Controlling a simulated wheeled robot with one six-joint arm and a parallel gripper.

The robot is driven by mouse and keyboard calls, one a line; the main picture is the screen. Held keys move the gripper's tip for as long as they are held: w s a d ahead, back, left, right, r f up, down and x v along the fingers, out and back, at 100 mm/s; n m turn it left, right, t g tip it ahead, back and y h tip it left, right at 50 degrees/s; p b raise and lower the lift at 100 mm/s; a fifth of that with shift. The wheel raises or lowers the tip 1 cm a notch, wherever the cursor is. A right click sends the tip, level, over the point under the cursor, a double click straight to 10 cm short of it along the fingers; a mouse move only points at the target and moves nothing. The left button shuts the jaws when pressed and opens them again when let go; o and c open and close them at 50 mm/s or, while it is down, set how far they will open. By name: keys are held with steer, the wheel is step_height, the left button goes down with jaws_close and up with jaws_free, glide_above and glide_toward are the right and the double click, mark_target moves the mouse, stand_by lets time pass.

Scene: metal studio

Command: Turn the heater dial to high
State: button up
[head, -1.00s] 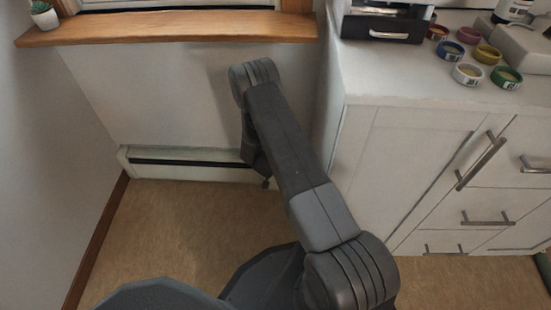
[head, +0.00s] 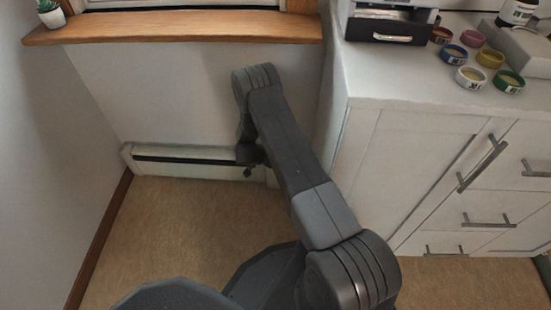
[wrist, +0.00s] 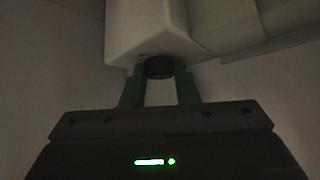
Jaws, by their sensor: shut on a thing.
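The heater (head: 185,163) is a long white baseboard unit with a dark slot, low on the wall in the head view. The wrist view shows the heater's white end (wrist: 155,30) from close up. The dial (wrist: 159,68) is a small dark round knob on the underside of that end. My gripper (wrist: 160,72) is shut on the dial, with one finger on each side of it. In the head view my gripper is a small dark shape (head: 248,171) at the heater's right end, and the dial is hidden there. No dial markings can be read.
A white cabinet (head: 400,180) with metal handles stands close to the right of my arm. A wooden windowsill (head: 180,30) with a small potted plant (head: 50,13) juts out above the heater. The brown floor (head: 170,225) in front is clear.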

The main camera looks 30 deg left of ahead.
steer(key=shift+w+r, duration=0.1)
stand_by(0.4)
steer(key=o, duration=1)
steer(key=shift+c, duration=0.2)
steer(key=p+v, duration=0.4)
steer(key=v, duration=0.9)
steer(key=shift+s+a+r, duration=0.2)
steer(key=shift+s+r, duration=0.05)
steer(key=shift+s, duration=0.05)
steer(key=b+x, duration=0.4)
steer(key=x, duration=1)
steer(key=shift+s+d, duration=0.1)
steer(key=shift+d, duration=0.05)
